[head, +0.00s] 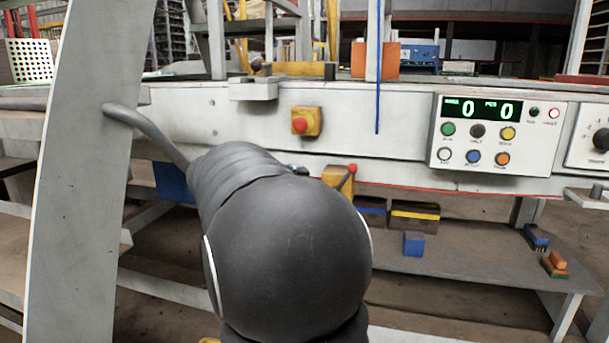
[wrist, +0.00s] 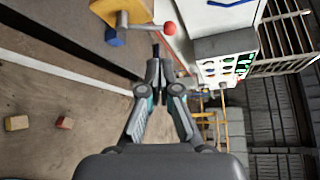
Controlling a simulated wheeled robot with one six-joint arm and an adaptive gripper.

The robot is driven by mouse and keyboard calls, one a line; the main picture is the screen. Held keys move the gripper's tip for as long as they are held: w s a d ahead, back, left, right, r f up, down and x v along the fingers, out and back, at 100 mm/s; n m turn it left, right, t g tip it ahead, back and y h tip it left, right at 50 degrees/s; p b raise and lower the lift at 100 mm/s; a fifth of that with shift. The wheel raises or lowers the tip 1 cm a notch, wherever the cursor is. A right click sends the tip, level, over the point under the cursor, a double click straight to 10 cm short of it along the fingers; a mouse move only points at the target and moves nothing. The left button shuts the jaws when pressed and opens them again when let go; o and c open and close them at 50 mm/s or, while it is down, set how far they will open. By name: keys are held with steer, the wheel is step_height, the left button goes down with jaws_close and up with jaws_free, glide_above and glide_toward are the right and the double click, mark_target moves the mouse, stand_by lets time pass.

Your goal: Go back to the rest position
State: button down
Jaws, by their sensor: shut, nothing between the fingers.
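My gripper (wrist: 157,84) shows in the wrist view with its two fingers closed together and nothing between them. It points away from the camera, in open air in front of the machine. A lever with a red ball knob (wrist: 169,28) stands near the fingertips in the picture, apart from them as far as I can tell. In the head view my own dark rounded arm joint fills the middle and hides what lies behind it. The gripper itself does not show there.
The machine front carries a red emergency button (head: 300,124) and a control panel (head: 495,134) with green digits reading 0 and 0. The red knob (head: 352,168) shows beside my arm. A low shelf (head: 470,255) holds several small blocks, including a blue one (head: 413,244).

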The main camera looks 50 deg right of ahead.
stand_by(0.6)
steer(key=w+a+f+n+t+y, duration=0.2)
steer(key=w+a+n+t, duration=0.1)
steer(key=w+n+t, duration=0.75)
steer(key=w+a+f+n+t+y, duration=0.2)
steer(key=a+n+y, duration=0.2)
steer(key=a+n, duration=0.35)
steer(key=w+a+f+n+t+y, duration=0.2)
steer(key=w+a+n+y, duration=0.15)
steer(key=a+n, duration=0.35)
steer(key=s+a+f+n+g+y, duration=0.25)
steer(key=s+a+f+n, duration=0.25)
steer(key=s+a, duration=0.25)
steer(key=s+a+f+n+g+y, duration=0.2)
steer(key=s+a+f+n+y, duration=0.2)
steer(key=s+a, duration=0.3)
steer(key=s+a+f+n+g, duration=0.1)
steer(key=s+a+n, duration=0.2)
steer(key=s, duration=0.5)
steer(key=s+a+f+n+g, duration=0.1)
steer(key=s+a+n+g, duration=0.1)
steer(key=s, duration=0.6)
steer(key=shift+s+a+f+n+p, duration=0.25)
steer(key=shift+s+a+n+p, duration=0.2)
steer(key=shift+a+n, duration=0.35)
